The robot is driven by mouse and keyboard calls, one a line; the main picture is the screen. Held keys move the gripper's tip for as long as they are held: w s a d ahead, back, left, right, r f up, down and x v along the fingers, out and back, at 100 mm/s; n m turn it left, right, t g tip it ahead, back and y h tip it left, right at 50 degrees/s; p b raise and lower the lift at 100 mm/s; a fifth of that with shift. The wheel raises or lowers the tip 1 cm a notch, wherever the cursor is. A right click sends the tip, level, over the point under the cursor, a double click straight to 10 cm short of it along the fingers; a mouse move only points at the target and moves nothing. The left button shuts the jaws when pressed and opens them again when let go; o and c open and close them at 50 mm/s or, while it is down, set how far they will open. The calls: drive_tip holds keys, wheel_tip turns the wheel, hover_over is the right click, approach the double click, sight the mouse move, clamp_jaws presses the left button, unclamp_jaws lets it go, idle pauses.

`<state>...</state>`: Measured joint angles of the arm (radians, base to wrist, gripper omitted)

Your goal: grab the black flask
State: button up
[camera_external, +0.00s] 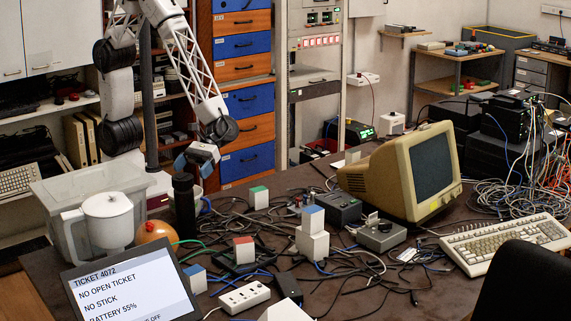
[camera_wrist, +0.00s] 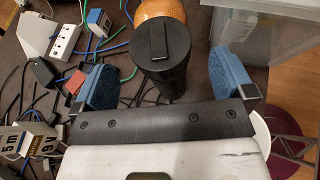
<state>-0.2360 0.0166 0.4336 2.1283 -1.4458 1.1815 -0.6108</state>
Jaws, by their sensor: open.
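The black flask (camera_external: 184,205) stands upright on the table in the external view, just right of the white jug. In the wrist view the black flask (camera_wrist: 162,55) is seen from above, with its lid and a flat handle on top. My gripper (camera_external: 196,158) is above and close to the flask in the external view. In the wrist view the blue-padded fingers of my gripper (camera_wrist: 165,88) are apart, one on each side of the flask's lower part in the picture. Nothing is held.
A tilted screen (camera_external: 130,290) is in front. Cables, small blocks and a power strip (camera_external: 244,297) clutter the table to the right.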

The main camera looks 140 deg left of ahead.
sight(187, 174)
drive_tip(key=shift+d, duration=0.1)
drive_tip(key=shift+x, duration=2.55)
drive_tip(key=shift+f, duration=0.1)
drive_tip(key=c, duration=1.8)
drive_tip(key=shift+o, duration=0.2)
drive_tip(key=shift+r, duration=5.1)
